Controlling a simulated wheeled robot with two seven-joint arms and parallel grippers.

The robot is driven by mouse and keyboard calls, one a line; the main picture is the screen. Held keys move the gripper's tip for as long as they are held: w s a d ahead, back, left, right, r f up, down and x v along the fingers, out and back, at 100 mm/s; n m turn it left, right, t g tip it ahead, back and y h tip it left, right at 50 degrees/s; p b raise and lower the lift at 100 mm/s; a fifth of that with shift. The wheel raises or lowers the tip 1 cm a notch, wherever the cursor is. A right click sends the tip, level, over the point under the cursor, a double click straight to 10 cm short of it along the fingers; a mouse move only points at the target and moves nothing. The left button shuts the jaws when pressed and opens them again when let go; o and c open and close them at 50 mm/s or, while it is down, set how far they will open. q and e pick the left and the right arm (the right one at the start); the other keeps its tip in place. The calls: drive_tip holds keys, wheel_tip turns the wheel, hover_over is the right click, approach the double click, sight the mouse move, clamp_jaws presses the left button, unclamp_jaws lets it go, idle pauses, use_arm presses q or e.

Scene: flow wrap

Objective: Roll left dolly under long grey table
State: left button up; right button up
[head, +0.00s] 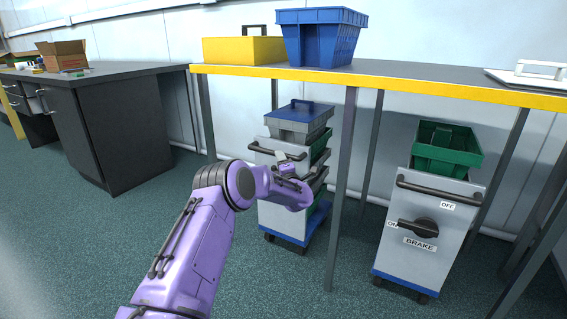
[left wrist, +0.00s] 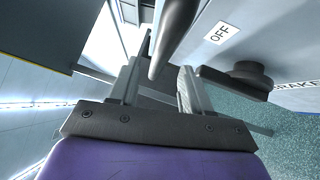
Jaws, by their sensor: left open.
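The left dolly (head: 288,222) is a pale cart with a blue base and dark castors. A grey box with a blue lid rides on top, and green bins show at its side. It shows below the top of the long grey table (head: 420,72), between its legs; how far under it stands is hard to tell. My left gripper (head: 285,163) is open at the dolly's front handle and hides part of the front. In the left wrist view, the dark handle bar (left wrist: 176,38) passes by the open fingers (left wrist: 160,90). My right gripper is not in view.
A second dolly (head: 421,236) with a green bin, brake knob and OFF label stands to the right. A table leg (head: 340,190) rises between the dollies. Yellow (head: 243,50) and blue (head: 318,38) boxes stand on the table. A dark desk (head: 120,125) is at left, with clear floor before it.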

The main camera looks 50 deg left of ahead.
use_arm(q)
drive_tip(key=shift+p+v, duration=0.35)
drive_tip(key=shift+v, duration=1.75)
